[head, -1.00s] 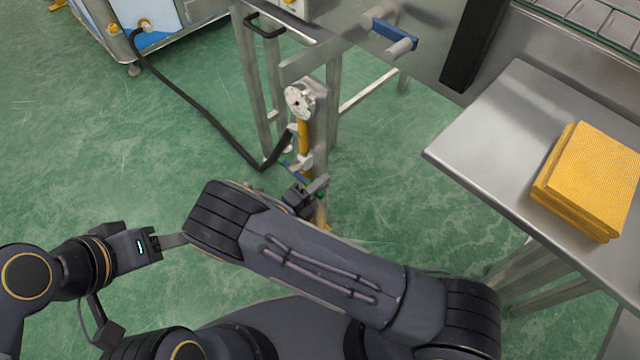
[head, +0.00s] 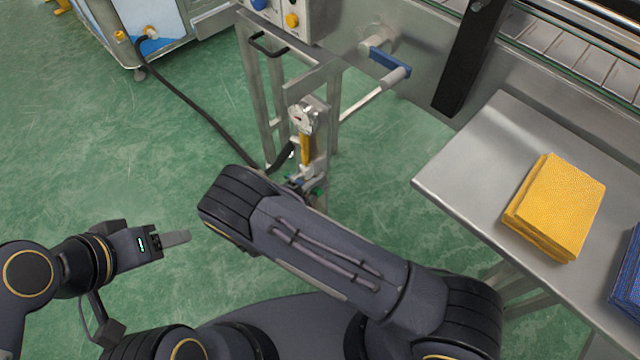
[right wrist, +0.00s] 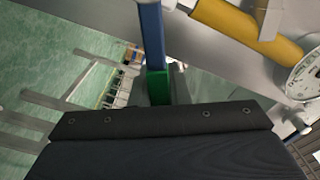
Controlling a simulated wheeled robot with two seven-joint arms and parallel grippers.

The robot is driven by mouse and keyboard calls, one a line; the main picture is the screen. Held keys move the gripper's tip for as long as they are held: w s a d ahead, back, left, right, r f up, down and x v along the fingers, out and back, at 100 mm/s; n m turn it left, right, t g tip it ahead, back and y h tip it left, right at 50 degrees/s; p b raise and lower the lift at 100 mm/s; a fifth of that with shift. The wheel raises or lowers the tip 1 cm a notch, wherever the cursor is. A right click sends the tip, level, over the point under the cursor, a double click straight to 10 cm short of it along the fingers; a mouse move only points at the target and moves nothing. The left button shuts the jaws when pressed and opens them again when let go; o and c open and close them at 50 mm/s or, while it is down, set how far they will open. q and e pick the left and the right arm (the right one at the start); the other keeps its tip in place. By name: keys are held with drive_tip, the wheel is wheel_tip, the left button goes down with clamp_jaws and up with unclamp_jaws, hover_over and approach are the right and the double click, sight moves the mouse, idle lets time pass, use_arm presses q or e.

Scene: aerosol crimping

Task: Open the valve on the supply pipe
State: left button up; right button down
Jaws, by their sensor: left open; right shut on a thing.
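The supply pipe assembly stands on a metal post, with a yellow pipe section (head: 305,150) below a round white gauge (head: 303,117). The yellow section also shows in the right wrist view (right wrist: 245,25). The blue valve handle (right wrist: 152,35) runs down into my right gripper (right wrist: 160,85), which is shut on it at its green fingertips. In the head view my right gripper (head: 305,187) is low at the pipe, largely hidden behind my forearm; the handle's exact angle is unclear there. My left gripper (head: 176,238) is open and empty over the floor, away from the pipe.
A black hose (head: 200,115) runs from the pipe to a machine (head: 150,45) at the upper left. A steel table (head: 480,150) at the right holds a yellow stack (head: 556,205) and a blue stack (head: 628,275). Green floor at the left is clear.

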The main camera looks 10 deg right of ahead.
drive_tip(key=shift+w+a+r+n+p, duration=0.25)
drive_tip(key=shift+r+n+p, duration=0.2)
drive_tip(key=shift+n, duration=0.35)
drive_tip(key=c, duration=1.4)
unclamp_jaws()
drive_tip(key=shift+p+v, duration=0.3)
drive_tip(key=shift+v, duration=3.6)
